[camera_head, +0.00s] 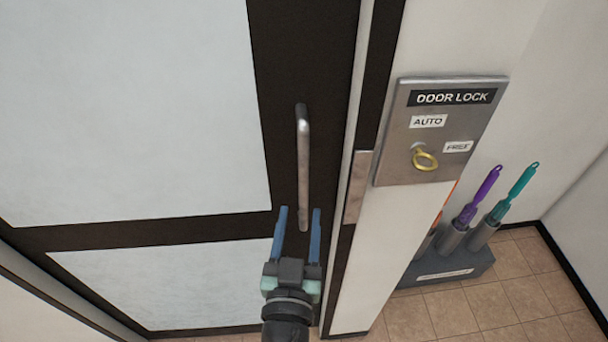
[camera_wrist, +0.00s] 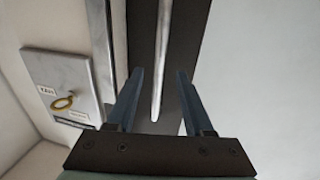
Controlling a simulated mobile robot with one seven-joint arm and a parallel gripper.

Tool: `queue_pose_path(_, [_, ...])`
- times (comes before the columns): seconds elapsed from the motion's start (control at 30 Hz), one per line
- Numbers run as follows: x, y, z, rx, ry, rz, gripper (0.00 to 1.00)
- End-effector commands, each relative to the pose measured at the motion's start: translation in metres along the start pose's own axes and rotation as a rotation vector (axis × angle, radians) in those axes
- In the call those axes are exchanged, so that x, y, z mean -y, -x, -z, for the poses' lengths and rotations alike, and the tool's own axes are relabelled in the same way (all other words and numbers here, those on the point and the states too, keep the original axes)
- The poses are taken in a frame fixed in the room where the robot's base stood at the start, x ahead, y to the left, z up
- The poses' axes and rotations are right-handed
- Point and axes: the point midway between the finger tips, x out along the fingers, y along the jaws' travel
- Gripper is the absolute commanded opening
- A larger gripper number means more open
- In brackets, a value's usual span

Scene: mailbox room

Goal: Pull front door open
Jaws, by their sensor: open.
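The front door (camera_head: 265,238) has a dark frame with pale panels. A vertical metal bar handle (camera_head: 303,165) is on its right side, near the door's edge. My gripper (camera_head: 298,210) is open with two blue fingers, at the handle's lower end in the head view. In the wrist view the handle (camera_wrist: 160,60) runs between the fingers of my gripper (camera_wrist: 158,75), and nothing is clamped. I cannot tell how deep the handle sits between the fingers. The door looks closed against its frame.
A metal door lock plate (camera_head: 440,130) with a yellow key (camera_head: 425,160) is on the wall right of the door.

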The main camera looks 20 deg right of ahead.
Motion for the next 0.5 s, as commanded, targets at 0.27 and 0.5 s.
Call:
queue_pose_path(0.27, [0.0,-0.051,0.004,-0.001,0.0,-0.001,0.52])
queue_pose_path(0.5, [0.0,-0.074,0.002,-0.002,0.0,0.0,0.52])
